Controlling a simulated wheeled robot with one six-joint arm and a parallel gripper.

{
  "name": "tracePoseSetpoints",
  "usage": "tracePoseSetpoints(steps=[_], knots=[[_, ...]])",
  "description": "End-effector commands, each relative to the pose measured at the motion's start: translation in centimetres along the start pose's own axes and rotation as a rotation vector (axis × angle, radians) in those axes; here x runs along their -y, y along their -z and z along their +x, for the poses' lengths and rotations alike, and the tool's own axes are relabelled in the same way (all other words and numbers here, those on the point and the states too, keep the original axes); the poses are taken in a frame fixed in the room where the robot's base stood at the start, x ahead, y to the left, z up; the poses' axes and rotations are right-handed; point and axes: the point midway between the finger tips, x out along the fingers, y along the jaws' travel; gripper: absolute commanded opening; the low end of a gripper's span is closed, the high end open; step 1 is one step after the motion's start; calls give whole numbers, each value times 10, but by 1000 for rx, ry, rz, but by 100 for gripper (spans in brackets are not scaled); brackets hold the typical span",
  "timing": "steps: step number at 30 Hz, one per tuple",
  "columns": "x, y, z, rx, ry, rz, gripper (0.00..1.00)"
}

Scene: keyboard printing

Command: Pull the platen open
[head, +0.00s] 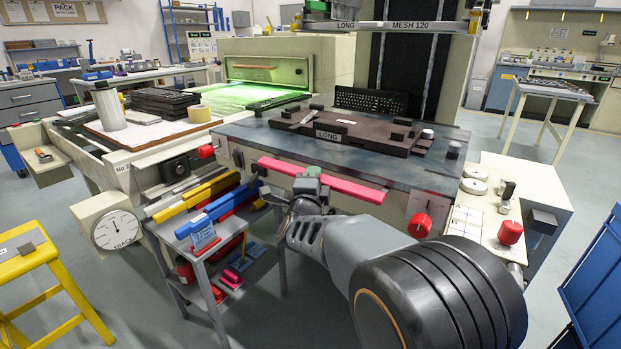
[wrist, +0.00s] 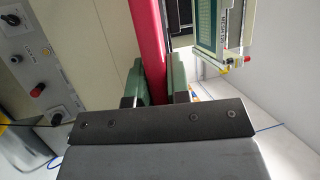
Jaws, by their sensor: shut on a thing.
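The platen (head: 250,132) is a dark blue-grey slab at the front of the printing machine, carrying a dark fixture (head: 392,139) labelled LONG. A long pink-red handle bar (head: 352,190) runs along its front edge. My gripper (head: 311,180) reaches the bar left of its middle, and my own wrist hides part of the machine front below. In the wrist view, the green fingers of my gripper (wrist: 156,80) stand on both sides of the red bar (wrist: 149,35), shut on it. Their exact contact is partly hidden by the dark bracket.
A grey cart (head: 214,275) with coloured tools stands at the machine's front left. A yellow stool (head: 40,262) and a blue panel (head: 597,270) stand at the edges. Grey floor shows between them.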

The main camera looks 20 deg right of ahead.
Motion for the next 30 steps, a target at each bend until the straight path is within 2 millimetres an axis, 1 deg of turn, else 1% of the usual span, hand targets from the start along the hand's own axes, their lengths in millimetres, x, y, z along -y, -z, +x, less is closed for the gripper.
tracePoseSetpoints(steps=[10, 11, 18, 19, 26, 30], knots=[[-1, 1, -2, -4, -2, -2, 0], [-1, 0, -2, -4, -2, -2, 18], [0, 0, -2, -1, -1, -1, 41], [0, 0, -2, -1, -1, -1, 43], [0, 0, -2, -1, -1, 0, 43], [1, -1, -11, 1, 0, 1, 43]])
